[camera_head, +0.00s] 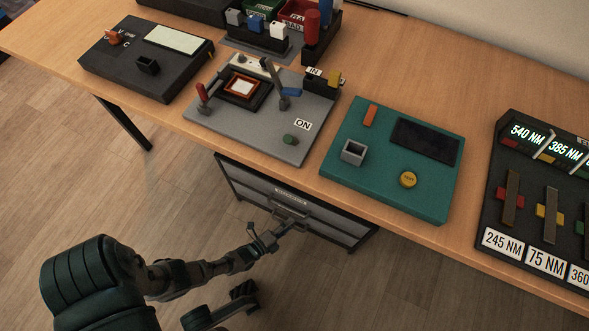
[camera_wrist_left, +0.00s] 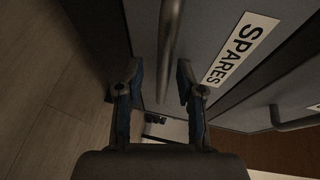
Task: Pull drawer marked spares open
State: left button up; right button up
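The drawer marked SPARES shows in the left wrist view with its white label (camera_wrist_left: 240,48) and a long bar handle (camera_wrist_left: 170,45). It is part of the grey cabinet (camera_head: 232,180) under the table, and its front looks flush there. My left gripper (camera_head: 284,229) is at the cabinet front in the head view, low on the drawers. In the left wrist view its two fingers (camera_wrist_left: 160,85) are apart, and the bar handle lies ahead between them. I see no finger touching it.
Another drawer with its own handle (camera_wrist_left: 300,120) is beside the SPARES drawer, toward the wooden table (camera_head: 280,172). Above are a green panel (camera_head: 385,188), a grey switch board (camera_head: 225,118) and a torque rack (camera_head: 530,262). The floor before the cabinet is clear.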

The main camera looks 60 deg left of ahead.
pick_arm(q)
jog(key=shift+w, duration=0.25)
grip_shut()
jog(key=shift+s+a, duration=0.1)
